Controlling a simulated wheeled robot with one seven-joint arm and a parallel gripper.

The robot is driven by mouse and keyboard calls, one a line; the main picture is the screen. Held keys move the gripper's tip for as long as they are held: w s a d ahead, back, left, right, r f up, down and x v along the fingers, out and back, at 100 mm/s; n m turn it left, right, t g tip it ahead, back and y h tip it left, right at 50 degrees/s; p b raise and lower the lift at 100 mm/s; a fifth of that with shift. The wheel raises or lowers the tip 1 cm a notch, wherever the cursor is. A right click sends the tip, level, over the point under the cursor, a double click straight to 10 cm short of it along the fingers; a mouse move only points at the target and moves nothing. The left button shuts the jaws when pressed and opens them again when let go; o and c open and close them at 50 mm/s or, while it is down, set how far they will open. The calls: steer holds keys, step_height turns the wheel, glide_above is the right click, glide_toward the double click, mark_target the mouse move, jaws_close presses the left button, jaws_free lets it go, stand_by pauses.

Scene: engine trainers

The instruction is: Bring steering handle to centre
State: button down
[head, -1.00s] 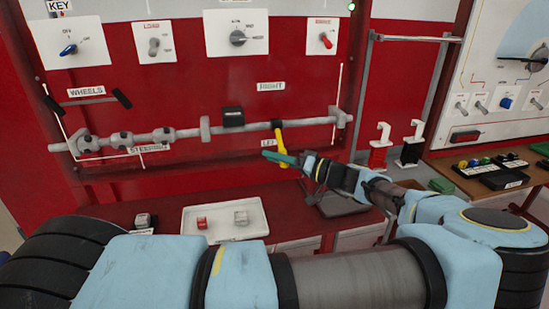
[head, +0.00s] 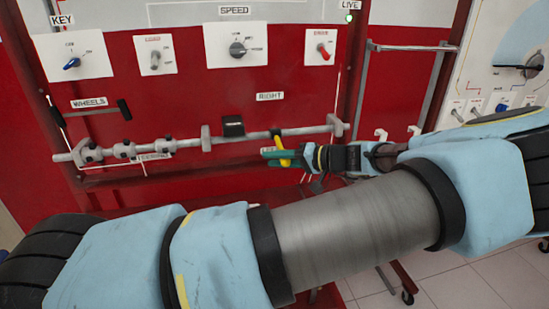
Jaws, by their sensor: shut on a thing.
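The yellow steering handle (head: 285,160) hangs down from a black collar (head: 276,134) on the long grey steering rod (head: 185,147), near the rod's right end. The RIGHT label (head: 270,96) is above it; a LEFT label (head: 267,150) shows partly behind my gripper. My gripper (head: 277,156), with green fingers, reaches in from the right and is shut on the handle. The fingers hide part of the handle.
The red panel carries several switch plates above, including a SPEED knob (head: 237,49). The WHEELS indicator (head: 92,112) is at left. A grey rail frame (head: 416,48) stands at right. My large arm links cover the lower view and hide most of the bench.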

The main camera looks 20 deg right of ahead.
steer(key=shift+s+r+m+g+p, duration=0.2)
steer(key=shift+r+m+g+p, duration=0.4)
steer(key=shift+r+g+p, duration=0.25)
steer(key=c, duration=0.6)
jaws_free()
steer(key=b+v, duration=0.3)
steer(key=v, duration=0.7)
steer(key=shift+s+d+r+b, duration=0.2)
steer(key=shift+s+b, duration=0.1)
steer(key=shift+b, duration=0.1)
